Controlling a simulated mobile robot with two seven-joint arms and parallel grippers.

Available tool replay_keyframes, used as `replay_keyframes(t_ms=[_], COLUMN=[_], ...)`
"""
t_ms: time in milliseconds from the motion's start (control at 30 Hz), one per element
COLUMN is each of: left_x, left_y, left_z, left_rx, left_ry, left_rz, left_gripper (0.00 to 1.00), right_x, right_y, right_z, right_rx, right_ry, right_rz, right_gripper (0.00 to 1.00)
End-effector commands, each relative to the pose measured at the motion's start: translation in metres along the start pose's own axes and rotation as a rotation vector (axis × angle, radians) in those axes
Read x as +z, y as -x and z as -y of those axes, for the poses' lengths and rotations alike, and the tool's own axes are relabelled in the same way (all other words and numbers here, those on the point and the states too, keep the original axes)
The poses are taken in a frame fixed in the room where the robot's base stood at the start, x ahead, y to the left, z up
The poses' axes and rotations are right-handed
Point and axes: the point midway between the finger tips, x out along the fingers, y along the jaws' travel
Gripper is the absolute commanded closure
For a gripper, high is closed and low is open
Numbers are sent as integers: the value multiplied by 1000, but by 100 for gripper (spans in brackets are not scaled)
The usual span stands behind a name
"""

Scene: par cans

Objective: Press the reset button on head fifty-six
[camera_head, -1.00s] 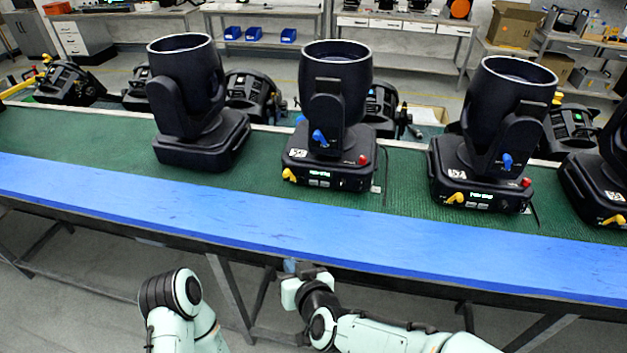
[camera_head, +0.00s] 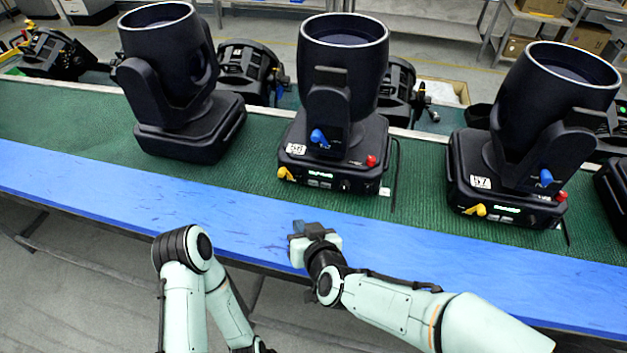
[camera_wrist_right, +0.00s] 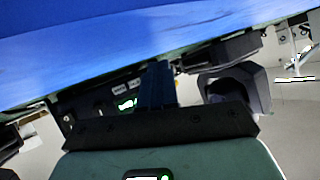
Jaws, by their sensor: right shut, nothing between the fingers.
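The middle moving head (camera_head: 340,105) stands upright on the green mat, its small white number label (camera_head: 295,149) too small to read surely. Its front panel has a lit green display, a yellow lever, small grey buttons and a red button (camera_head: 371,160) at the right corner. The right head (camera_head: 520,150) has a label that looks like 57 and its own red button (camera_head: 561,196). My right gripper (camera_head: 297,229) is shut and empty, over the blue strip in front of the middle head, apart from it. Its fingers (camera_wrist_right: 157,87) partly cover a lit panel (camera_wrist_right: 115,103) in the wrist view. My left gripper is out of view.
The blue strip (camera_head: 130,210) runs along the bench's front edge. A left head (camera_head: 178,80) shows no panel this way. More dark fixtures (camera_head: 248,68) stand behind the row. Green mat is free between the heads.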

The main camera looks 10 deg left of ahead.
Motion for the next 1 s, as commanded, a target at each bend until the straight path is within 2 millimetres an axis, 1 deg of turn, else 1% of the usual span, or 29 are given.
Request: replay_keyframes(t_ms=[167, 267, 600, 700, 833, 1000], left_x=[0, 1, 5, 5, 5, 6], left_y=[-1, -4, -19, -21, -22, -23], left_z=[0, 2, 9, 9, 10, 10], left_rx=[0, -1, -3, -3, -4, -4], left_ry=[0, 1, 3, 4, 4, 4], left_rz=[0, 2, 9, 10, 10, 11], left_gripper=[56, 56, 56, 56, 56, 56], right_x=[-1, -4, -26, -34, -40, -44], right_y=[-2, -7, -40, -48, -56, -61], right_z=[-2, -5, -30, -36, -41, -44], right_rx=[1, 2, 3, 2, 1, 0], right_ry=[0, -1, -2, -1, -1, 1], right_rz=[0, -1, 0, -1, 0, 0], right_gripper=[100, 100, 100, 100, 100, 100])
